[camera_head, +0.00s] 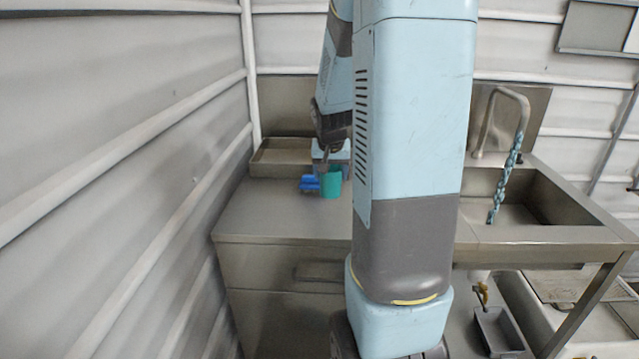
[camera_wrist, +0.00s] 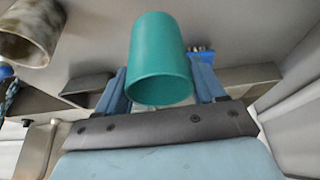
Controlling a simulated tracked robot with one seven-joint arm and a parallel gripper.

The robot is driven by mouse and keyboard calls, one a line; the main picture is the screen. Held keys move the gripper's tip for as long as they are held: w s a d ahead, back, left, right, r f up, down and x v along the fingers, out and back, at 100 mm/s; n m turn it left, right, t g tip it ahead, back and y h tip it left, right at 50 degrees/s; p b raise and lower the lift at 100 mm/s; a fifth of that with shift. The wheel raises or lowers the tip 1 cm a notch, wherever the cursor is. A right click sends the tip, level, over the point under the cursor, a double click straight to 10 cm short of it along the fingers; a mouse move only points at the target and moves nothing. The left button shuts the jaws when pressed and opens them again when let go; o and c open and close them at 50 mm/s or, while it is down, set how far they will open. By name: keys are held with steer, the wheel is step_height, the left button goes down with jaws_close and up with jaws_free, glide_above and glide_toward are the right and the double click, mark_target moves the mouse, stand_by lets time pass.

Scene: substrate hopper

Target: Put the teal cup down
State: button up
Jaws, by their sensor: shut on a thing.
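The teal cup (camera_head: 331,184) shows over the left part of the metal counter in the head view, below my gripper (camera_head: 326,165). In the wrist view the teal cup (camera_wrist: 158,58) sits between the two blue-grey fingers of my gripper (camera_wrist: 160,84), which are shut on it. Its open end faces the wrist camera. I cannot tell whether the cup touches the counter or hangs just above it. My arm hides part of the counter to the right of the cup.
A blue object (camera_head: 309,183) is close by the cup's left side. A shallow metal tray (camera_head: 281,152) lies at the counter's back left corner. The counter front (camera_head: 265,222) is clear. A sink (camera_head: 540,200) is to the right. A stained vessel (camera_wrist: 30,32) shows in the wrist view.

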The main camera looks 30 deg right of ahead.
steer(key=s+r, duration=0.7)
steer(key=s, duration=0.4)
steer(key=w+d, duration=0.2)
steer(key=w, duration=1.3)
steer(key=w+d, duration=0.3)
steer(key=w, duration=1.3)
steer(key=shift+w+d+f, duration=0.65)
steer(key=shift+w+f, duration=1.5)
steer(key=shift+w, duration=0.15)
steer(key=shift+w+d+f, duration=0.6)
steer(key=shift+w+f, duration=1.5)
steer(key=shift+w, duration=0.2)
steer(key=shift+w+d+f, duration=0.65)
steer(key=shift+w+f, duration=1.5)
steer(key=shift+w, duration=0.15)
steer(key=shift+f, duration=0.1)
steer(key=o, duration=1.2)
steer(key=shift+c, duration=0.2)
